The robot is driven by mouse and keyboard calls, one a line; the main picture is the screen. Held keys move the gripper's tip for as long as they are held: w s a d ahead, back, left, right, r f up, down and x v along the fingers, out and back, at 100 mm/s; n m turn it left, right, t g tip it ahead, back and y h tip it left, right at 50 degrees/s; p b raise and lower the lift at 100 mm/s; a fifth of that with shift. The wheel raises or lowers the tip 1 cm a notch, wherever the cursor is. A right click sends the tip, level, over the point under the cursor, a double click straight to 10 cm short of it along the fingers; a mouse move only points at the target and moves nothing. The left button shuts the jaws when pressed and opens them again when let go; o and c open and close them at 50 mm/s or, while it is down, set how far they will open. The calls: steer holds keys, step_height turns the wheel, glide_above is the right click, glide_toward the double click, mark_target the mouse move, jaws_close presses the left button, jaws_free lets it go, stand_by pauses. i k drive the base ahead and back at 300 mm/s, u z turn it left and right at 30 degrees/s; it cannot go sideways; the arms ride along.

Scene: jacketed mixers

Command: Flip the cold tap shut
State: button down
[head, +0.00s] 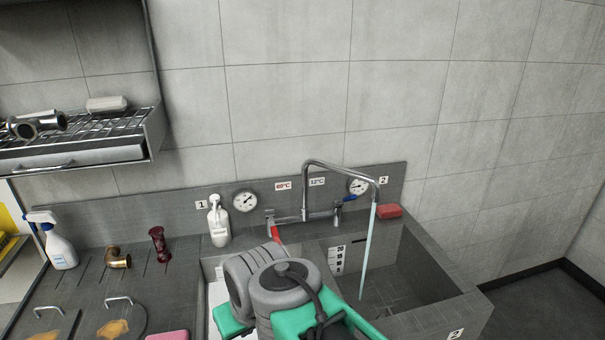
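The cold tap (338,214) is on the back ledge of the sink, right of the spout's foot, with its blue lever (350,198) pointing up and to the right. The 12°C label (317,182) is on the wall strip above. Water (368,250) runs from the tall bent spout (340,170) into the right basin (405,285). The hot tap (270,220) is left of the spout, its red lever (276,234) pointing down and forward. My arm covers the middle front of the sink. My gripper is not visible, so its distance from the cold tap cannot be told.
A white pump bottle (218,222) stands left of the hot tap. A red block (389,211) lies on the ledge right of the cold tap. Two dials, the left one (245,201) and right one (358,186), are on the wall strip. A rack (90,130) juts out at upper left.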

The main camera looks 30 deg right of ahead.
mark_target(346, 200)
steer(key=u, duration=0.05)
steer(key=k, duration=1.6)
steer(key=z, duration=2.3)
steer(key=i, duration=4.75)
steer(key=u, duration=4.65)
steer(key=i, duration=1.05)
steer(key=u, duration=0.05)
